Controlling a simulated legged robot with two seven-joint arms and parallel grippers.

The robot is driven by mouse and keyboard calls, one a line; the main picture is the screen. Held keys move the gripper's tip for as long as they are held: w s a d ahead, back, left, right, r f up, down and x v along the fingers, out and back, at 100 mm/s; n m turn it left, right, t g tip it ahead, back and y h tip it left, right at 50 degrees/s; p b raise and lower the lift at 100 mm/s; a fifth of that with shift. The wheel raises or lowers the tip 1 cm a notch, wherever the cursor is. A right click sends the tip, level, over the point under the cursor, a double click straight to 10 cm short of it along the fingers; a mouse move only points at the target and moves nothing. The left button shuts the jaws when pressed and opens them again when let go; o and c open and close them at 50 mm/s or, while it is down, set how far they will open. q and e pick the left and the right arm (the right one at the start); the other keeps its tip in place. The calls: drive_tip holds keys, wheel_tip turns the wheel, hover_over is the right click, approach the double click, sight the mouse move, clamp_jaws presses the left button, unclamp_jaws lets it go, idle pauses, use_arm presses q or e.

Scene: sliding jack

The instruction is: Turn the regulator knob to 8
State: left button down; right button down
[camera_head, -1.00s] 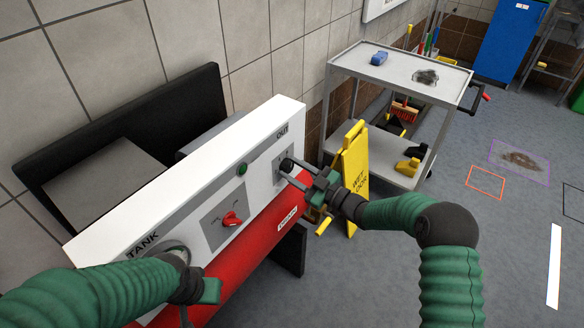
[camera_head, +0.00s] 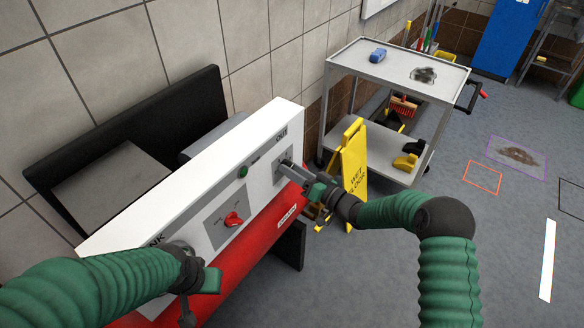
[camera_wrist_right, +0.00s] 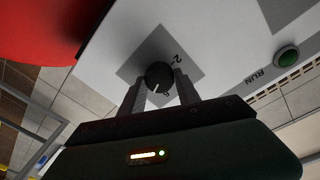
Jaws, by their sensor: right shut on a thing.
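The regulator knob (camera_wrist_right: 159,75) is a round black knob on a grey square of the white panel (camera_head: 215,185), under the word OUT. In the right wrist view it sits between the two fingers, and a "2" and another digit show beside it. My right gripper (camera_head: 286,168) is shut on the knob at the panel's right end; the fingers cover most of it in the head view. It also shows in the right wrist view (camera_wrist_right: 160,85). The pointer's setting cannot be read. My left gripper (camera_head: 188,310) hangs at the panel's left end, its fingers mostly hidden.
A red switch (camera_head: 233,219) and a green RUN button (camera_head: 243,171) are on the panel, above a red cylinder (camera_head: 245,245). A yellow wet-floor sign (camera_head: 353,165) stands close behind my right gripper. A grey cart (camera_head: 390,70) is farther back. Floor at the right is open.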

drive_tip(key=shift+d+f+m+p, duration=0.1)
drive_tip(key=shift+f+m+p, duration=0.15)
drive_tip(key=shift+m, duration=0.75)
drive_tip(key=shift+f+m+p, duration=0.1)
drive_tip(key=shift+m+p, duration=0.25)
drive_tip(key=shift+m, duration=0.65)
drive_tip(key=c, duration=1.3)
unclamp_jaws()
drive_tip(key=o, duration=0.4)
drive_tip(key=shift+r, duration=0.2)
drive_tip(key=v, duration=1.7)
drive_tip(key=shift+w+r, duration=0.15)
